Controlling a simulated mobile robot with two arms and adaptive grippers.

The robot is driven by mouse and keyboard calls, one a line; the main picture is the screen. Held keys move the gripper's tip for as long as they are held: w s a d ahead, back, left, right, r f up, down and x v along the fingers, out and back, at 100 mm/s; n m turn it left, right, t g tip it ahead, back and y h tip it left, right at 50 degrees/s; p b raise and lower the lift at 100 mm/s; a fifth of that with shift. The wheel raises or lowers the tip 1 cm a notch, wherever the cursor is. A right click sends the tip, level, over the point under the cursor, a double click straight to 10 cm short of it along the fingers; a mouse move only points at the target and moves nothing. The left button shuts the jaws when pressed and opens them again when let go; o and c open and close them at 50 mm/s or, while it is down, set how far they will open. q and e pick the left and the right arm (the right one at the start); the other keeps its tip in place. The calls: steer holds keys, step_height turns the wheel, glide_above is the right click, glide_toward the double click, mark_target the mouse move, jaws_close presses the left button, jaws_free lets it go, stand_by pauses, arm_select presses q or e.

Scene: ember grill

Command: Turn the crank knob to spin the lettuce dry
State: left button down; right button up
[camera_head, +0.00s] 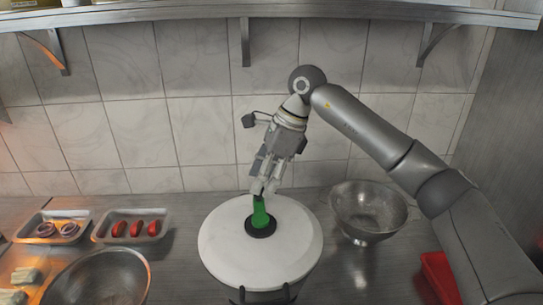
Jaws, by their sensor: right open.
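The salad spinner's round white lid (222,252) is at the middle of the counter. A green crank knob (260,213) stands up from a black disc (261,229) near the middle of the lid. My right gripper (262,192) points down from above, with its fingertips at the top of the knob. Its jaws are open; whether they touch the knob I cannot tell. The lettuce is hidden under the lid. My left gripper is not in view.
A metal colander (369,211) stands close to the right of the spinner. A red container (441,275) is at the lower right. Trays of tomato slices (131,231) and onion rings (53,228) and a large steel bowl (99,281) are at left. A shelf runs overhead.

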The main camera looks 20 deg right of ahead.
steer(key=shift+x, duration=1.7)
